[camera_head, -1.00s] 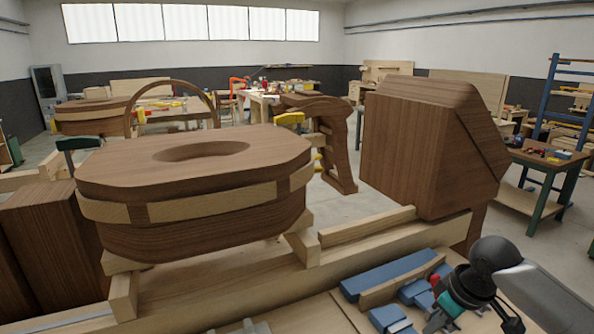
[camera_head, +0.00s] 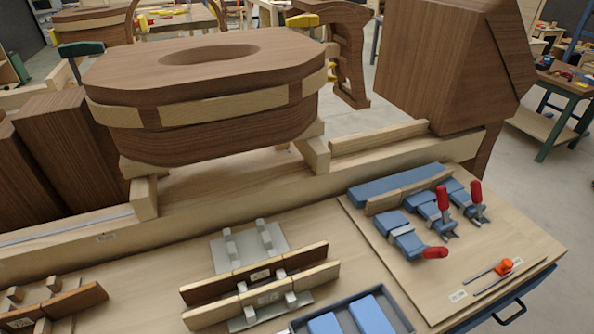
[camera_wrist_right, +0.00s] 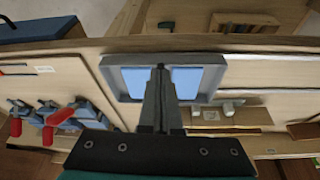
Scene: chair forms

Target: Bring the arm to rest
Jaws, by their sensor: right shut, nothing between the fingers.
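My right gripper (camera_wrist_right: 159,72) shows in the right wrist view with its two dark fingers together and nothing between them. It hangs above the bench, and its fingers cover the middle of a grey tray (camera_wrist_right: 113,76) with blue pads in it. The gap between fingers and tray cannot be judged. In the head view neither arm shows. My left gripper is in no view.
A board (camera_head: 448,274) carries blue toggle clamps with red handles (camera_head: 443,199). The grey tray (camera_head: 407,322) is at the front edge.

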